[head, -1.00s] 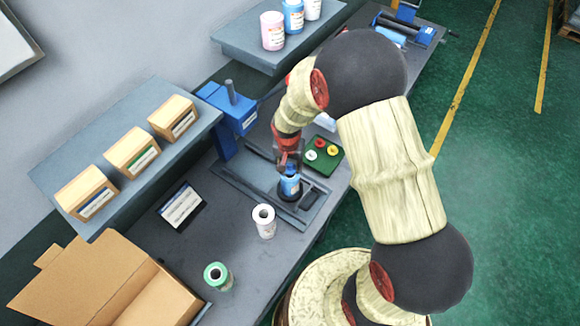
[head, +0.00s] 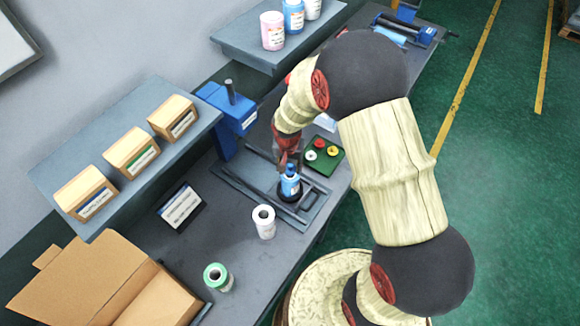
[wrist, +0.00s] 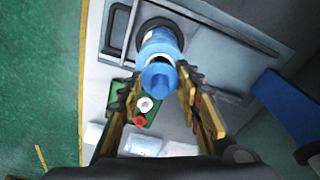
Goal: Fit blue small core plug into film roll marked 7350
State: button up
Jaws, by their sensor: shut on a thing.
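A blue-wrapped film roll (head: 290,187) stands upright on a dark round base in the grey tray (head: 314,213); it also shows in the wrist view (wrist: 160,38). Its marking is too small to read. The blue small core plug (head: 289,169) shows at the roll's top end and, in the wrist view (wrist: 157,79), between my fingers. My gripper (wrist: 159,82) is shut on the plug. In the head view my gripper (head: 288,160) is just above the roll. I cannot tell whether the plug is inside the core.
A green tray (head: 330,168) with red, yellow and white plugs lies behind the roll. A label stand (head: 181,207), an open carton (head: 110,285) and a blue stand (head: 232,118) are to the left.

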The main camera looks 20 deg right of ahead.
jog(key=shift+f+b, duration=0.65)
jog(key=shift+f, duration=0.1)
jog(key=shift+r, duration=0.1)
dwell(0.3)
jog(key=shift+r+p, duration=0.35)
jog(key=shift+r, duration=0.35)
jog(key=shift+b, duration=0.35)
dwell(1.0)
jog(key=shift+f+b, duration=0.6)
jog(key=shift+f, duration=0.2)
dwell(0.4)
jog(key=o, duration=1)
